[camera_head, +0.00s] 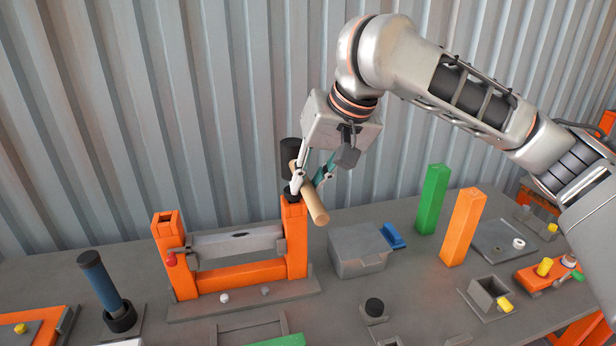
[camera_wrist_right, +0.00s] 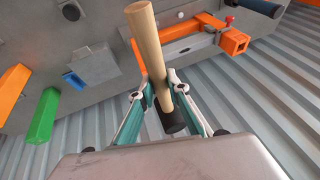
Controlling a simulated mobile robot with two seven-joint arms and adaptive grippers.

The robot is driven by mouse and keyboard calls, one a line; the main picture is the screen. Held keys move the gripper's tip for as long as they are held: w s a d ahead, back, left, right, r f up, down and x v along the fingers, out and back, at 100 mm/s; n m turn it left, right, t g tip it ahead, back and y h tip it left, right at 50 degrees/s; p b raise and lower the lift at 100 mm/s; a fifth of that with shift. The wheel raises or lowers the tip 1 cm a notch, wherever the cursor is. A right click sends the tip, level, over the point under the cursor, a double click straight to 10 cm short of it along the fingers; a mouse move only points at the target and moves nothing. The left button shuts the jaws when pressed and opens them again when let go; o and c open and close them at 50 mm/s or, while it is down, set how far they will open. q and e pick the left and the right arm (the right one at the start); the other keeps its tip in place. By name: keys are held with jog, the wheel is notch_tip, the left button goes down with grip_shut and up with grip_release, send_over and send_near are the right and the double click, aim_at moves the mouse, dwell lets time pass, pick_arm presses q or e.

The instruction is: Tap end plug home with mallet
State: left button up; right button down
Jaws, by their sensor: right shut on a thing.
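The mallet has a pale wooden handle (camera_head: 315,203) and a black head (camera_head: 291,157). My right gripper (camera_head: 308,180) is shut on the handle. The mallet is tilted, with its head up and its handle end pointing down and toward the viewer. In the right wrist view the handle (camera_wrist_right: 149,45) passes between the fingers (camera_wrist_right: 161,90). A black end plug (camera_head: 289,193) shows at the top of the right orange post (camera_head: 296,240), below the mallet head and apart from it in the picture. How deep the plug sits is unclear. My left gripper is out of view.
The left orange post (camera_head: 174,255) has an open hollow top. A grey box (camera_head: 358,250) stands right of the frame, with green (camera_head: 432,200) and orange (camera_head: 463,227) posts beyond. A blue-handled tool (camera_head: 101,285) stands at left. A corrugated wall (camera_head: 130,110) rises behind.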

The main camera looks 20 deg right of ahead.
jog(key=shift+f, duration=2)
jog(key=shift+r, duration=2.05)
jog(key=shift+f, duration=0.25)
jog(key=shift+f, duration=1.85)
jog(key=shift+r, duration=1.95)
jog(key=shift+f, duration=0.25)
